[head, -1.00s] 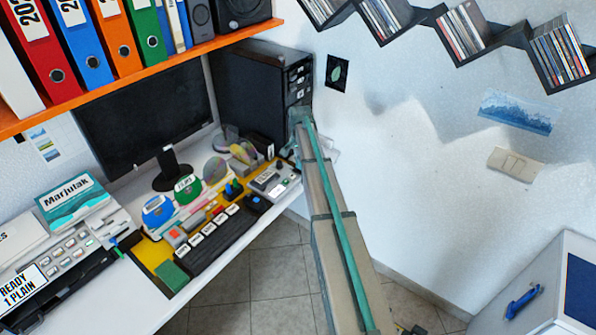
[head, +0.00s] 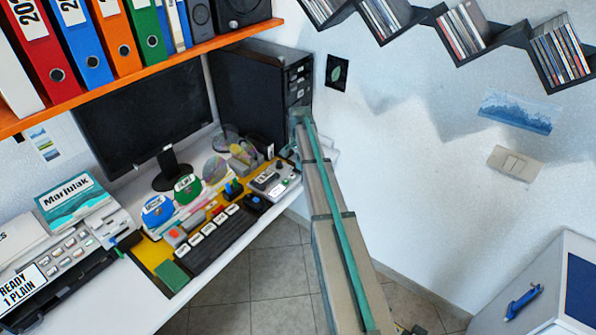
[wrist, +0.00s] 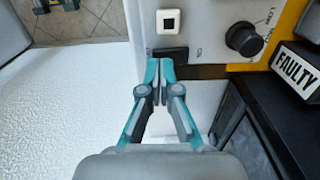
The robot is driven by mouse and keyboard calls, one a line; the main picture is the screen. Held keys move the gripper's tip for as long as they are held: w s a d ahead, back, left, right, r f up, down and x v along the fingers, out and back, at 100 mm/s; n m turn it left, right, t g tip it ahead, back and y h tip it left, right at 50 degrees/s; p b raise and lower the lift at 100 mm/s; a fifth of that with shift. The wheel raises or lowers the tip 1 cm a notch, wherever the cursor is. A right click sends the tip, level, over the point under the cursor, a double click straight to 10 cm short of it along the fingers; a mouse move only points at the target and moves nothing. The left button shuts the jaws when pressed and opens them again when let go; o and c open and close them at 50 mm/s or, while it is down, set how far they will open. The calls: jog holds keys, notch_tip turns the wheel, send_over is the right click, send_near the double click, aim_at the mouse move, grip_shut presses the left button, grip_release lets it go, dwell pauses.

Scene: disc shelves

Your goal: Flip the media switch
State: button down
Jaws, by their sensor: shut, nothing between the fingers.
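A pale control panel (wrist: 205,22) fills the top of the wrist view. A small dark block (wrist: 170,54) sits at the panel's near edge. I cannot tell which of these is the media switch. My gripper (wrist: 160,68) has teal fingers, shut and empty, with the tips right by the dark block. I cannot tell whether they touch it. In the head view the panel's device (head: 272,183) stands at the desk's right end, beside my arm's far end.
A dark box with a FAULTY label (wrist: 298,70) lies right of the gripper in the wrist view. The black computer tower (head: 262,92) stands behind the device. A keyboard (head: 215,240) and disc holders are to the left. The floor (head: 275,275) in front is clear.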

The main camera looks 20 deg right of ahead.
jog(key=shift+f+b, duration=0.35)
jog(key=shift+f, duration=0.65)
dwell(0.4)
jog(key=shift+r, duration=0.1)
jog(key=shift+r+p, duration=1.7)
jog(key=shift+r, duration=1.75)
jog(key=s+a+f+n, duration=0.4)
jog(key=s+a, duration=0.4)
jog(key=s, duration=0.3)
jog(key=s+a+f+n, duration=0.4)
jog(key=s+a, duration=0.4)
jog(key=s, duration=0.2)
jog(key=s+a+f+n, duration=0.45)
jog(key=s+a, duration=0.35)
jog(key=s, duration=0.3)
jog(key=s+f+g, duration=0.3)
jog(key=s+f, duration=0.6)
jog(key=s, duration=0.6)
jog(key=s+f+g, duration=0.3)
jog(key=s+f, duration=0.6)
jog(key=s, duration=0.5)
jog(key=shift+s+f+g, duration=0.4)
